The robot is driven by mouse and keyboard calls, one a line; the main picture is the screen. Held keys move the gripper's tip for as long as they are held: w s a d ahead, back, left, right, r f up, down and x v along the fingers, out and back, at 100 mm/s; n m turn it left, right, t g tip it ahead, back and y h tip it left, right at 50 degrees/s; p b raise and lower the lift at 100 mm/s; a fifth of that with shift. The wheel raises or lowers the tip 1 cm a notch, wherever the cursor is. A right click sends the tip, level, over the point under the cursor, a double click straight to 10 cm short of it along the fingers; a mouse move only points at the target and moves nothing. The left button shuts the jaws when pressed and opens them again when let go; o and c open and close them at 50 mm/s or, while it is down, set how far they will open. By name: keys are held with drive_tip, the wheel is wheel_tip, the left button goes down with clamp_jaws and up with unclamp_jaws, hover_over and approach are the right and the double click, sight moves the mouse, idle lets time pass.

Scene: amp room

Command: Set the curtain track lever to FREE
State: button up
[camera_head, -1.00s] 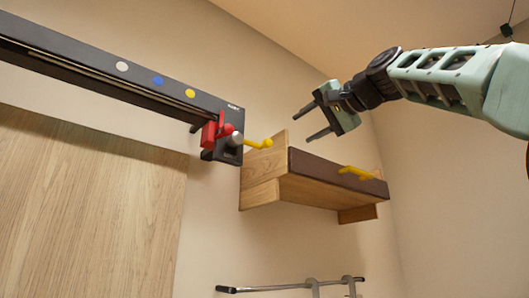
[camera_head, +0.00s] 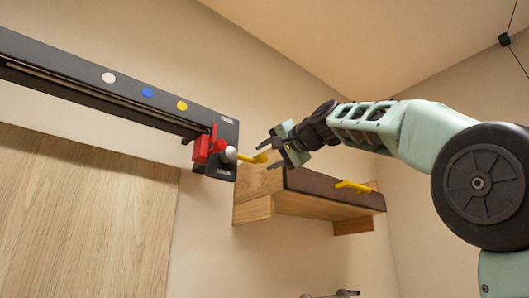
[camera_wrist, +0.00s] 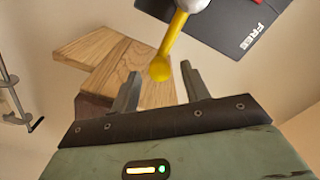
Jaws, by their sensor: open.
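The curtain track lever (camera_head: 251,158) is a yellow arm with a rounded end, reaching right from a grey-white hub (camera_head: 229,154) on the track's black end plate (camera_head: 222,129). In the wrist view the lever (camera_wrist: 174,42) runs down from the hub, and its tip lies between the finger ends in the picture; I cannot tell contact. My gripper (camera_head: 268,154) is open beside the lever's tip, holding nothing. Its two fingers also frame the tip in the wrist view (camera_wrist: 158,80).
A wooden wall shelf (camera_head: 320,193) with a dark front and a second yellow piece (camera_head: 352,186) is just below my gripper. A red block (camera_head: 206,150) sits left of the hub. The black track (camera_head: 75,70) carries coloured dots. A rail shows at left (camera_wrist: 12,95).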

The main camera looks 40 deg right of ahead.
drive_tip(key=shift+w, duration=1.05)
clamp_jaws()
drive_tip(key=shift+p, duration=0.3)
